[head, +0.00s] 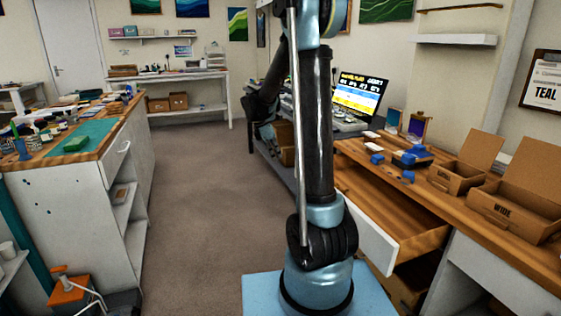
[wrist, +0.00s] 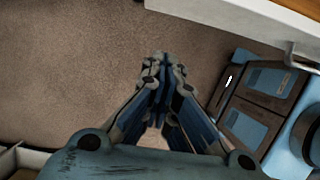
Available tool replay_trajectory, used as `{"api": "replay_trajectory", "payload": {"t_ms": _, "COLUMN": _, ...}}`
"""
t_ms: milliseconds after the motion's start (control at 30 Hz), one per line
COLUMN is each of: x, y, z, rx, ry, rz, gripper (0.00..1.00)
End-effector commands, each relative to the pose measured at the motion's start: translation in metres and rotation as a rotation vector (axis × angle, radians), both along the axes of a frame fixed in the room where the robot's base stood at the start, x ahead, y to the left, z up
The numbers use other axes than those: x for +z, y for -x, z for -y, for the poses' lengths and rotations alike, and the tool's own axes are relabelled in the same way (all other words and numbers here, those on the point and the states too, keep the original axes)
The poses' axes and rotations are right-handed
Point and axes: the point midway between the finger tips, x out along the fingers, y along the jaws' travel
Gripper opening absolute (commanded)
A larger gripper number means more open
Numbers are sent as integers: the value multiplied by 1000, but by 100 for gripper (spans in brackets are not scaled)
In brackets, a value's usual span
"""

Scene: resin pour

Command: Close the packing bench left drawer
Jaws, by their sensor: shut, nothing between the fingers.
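The packing bench (head: 465,205) stands along the right in the head view. Its left drawer (head: 372,232) is pulled well out, with the white front away from the bench and the bare wooden inside showing. My arm hides the drawer's near left part. My gripper (wrist: 158,75) is shut and empty in the wrist view, over the brown floor. A white panel edge (wrist: 235,18) with wood behind it crosses the top right there, apart from the fingers; I cannot tell for sure if it is the drawer front. I cannot make out the gripper in the head view.
Open cardboard boxes (head: 525,205) and small blue items (head: 412,157) sit on the bench top. A white-sided worktable (head: 95,180) with shelves stands at left. An orange-topped stool-like object (head: 70,290) is at lower left. The carpet (head: 205,200) between is clear.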

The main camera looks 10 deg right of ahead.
Motion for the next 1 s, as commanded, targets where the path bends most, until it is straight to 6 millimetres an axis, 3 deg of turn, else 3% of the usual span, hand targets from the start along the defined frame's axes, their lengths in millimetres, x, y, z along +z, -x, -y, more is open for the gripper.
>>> {"api": "replay_trajectory", "payload": {"t_ms": 533, "x": -84, "y": -6, "z": 34, "rx": -5, "ry": 0, "rz": 1, "gripper": 0}}
{"api": "replay_trajectory", "payload": {"t_ms": 700, "x": -80, "y": -10, "z": 57, "rx": -4, "ry": -2, "rz": 3, "gripper": 0}}
{"api": "replay_trajectory", "payload": {"t_ms": 1000, "x": -80, "y": -13, "z": 71, "rx": -2, "ry": -2, "rz": 3, "gripper": 0}}
